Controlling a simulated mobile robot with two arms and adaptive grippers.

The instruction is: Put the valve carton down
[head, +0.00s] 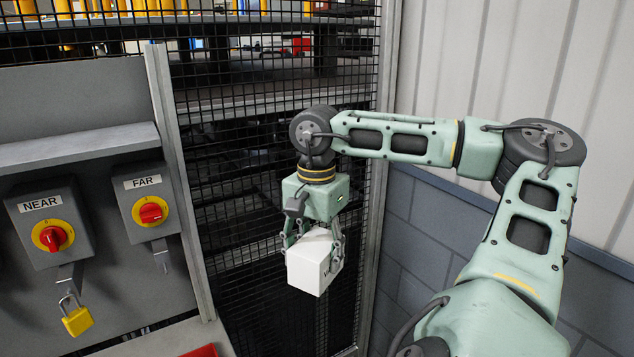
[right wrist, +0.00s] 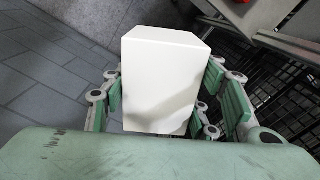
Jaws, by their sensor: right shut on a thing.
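The valve carton is a plain white box (head: 308,267), held in the air in front of the mesh fence in the head view. My right gripper (head: 314,250) is shut on it from above, one finger on each side. In the right wrist view the carton (right wrist: 160,80) fills the space between the green finger pads of the gripper (right wrist: 162,100). Grey floor shows beyond it, well apart from the carton. My left gripper is not in view.
A black mesh fence (head: 240,180) with a grey post stands behind the carton. At left a grey panel carries the NEAR switch (head: 53,236), the FAR switch (head: 150,211) and a yellow padlock (head: 77,318). A red item (head: 201,351) shows at the bottom edge. A block wall (head: 412,235) stands at right.

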